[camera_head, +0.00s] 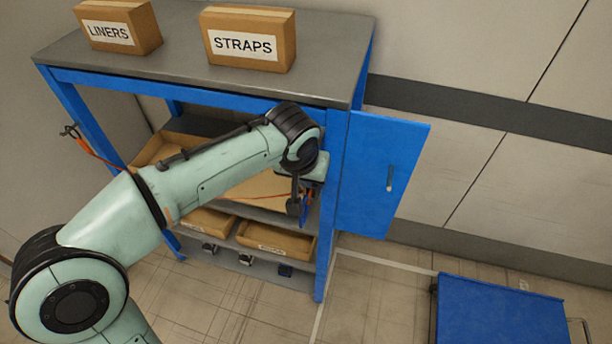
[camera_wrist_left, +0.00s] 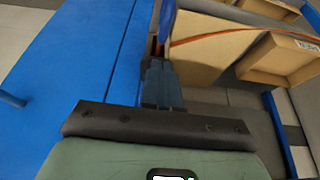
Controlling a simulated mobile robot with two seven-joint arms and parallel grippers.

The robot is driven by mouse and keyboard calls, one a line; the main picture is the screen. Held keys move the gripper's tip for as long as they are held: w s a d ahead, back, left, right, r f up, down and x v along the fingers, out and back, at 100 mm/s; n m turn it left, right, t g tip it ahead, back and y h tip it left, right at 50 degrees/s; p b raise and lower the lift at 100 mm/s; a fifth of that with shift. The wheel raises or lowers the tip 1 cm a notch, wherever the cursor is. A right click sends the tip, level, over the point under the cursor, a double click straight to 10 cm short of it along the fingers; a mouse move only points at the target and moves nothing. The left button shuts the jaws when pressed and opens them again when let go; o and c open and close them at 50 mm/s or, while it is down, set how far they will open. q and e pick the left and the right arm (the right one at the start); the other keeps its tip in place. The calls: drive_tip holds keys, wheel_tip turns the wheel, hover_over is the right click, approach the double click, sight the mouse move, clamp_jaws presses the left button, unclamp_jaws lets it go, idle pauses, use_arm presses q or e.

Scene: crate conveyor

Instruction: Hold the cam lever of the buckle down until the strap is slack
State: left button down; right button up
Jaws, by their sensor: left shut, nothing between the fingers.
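The orange strap (camera_head: 100,155) starts at a hook on the rack's left post, passes behind my arm and shows again across the shelf front. It also crosses the top of the left wrist view (camera_wrist_left: 215,37). My left gripper (camera_head: 294,208) is shut and empty, pointing down at the strap's right end by the right post. A blue part (camera_wrist_left: 167,18) that looks like the cam lever shows just beyond the fingertips (camera_wrist_left: 158,68); in the head view a sliver of it (camera_head: 305,211) shows beside the fingers. Most of the buckle is hidden, and I cannot tell whether the fingers touch the lever.
A blue door (camera_head: 385,170) stands open right of the rack. Cardboard boxes marked LINERS (camera_head: 118,27) and STRAPS (camera_head: 248,38) sit on the grey top. Open cartons (camera_head: 275,240) stand on the shelves behind the strap. A blue cart (camera_head: 500,310) stands at lower right.

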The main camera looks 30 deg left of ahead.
use_arm(q)
drive_tip(key=w+a+r+p+v, duration=0.1)
drive_tip(key=p+v, duration=0.4)
drive_tip(key=v, duration=0.8)
drive_tip(key=shift+w+d+r+p, duration=0.25)
drive_tip(key=shift+w+r+p, duration=0.1)
drive_tip(key=shift+w, duration=0.1)
use_arm(e)
drive_tip(key=shift+g, duration=0.4)
drive_tip(key=r, duration=0.1)
drive_tip(key=s+r, duration=0.1)
drive_tip(key=r, duration=0.1)
drive_tip(key=d+r, duration=0.1)
drive_tip(key=shift+s+r, duration=0.25)
drive_tip(key=shift+r, duration=0.1)
use_arm(q)
drive_tip(key=shift+f, duration=0.1)
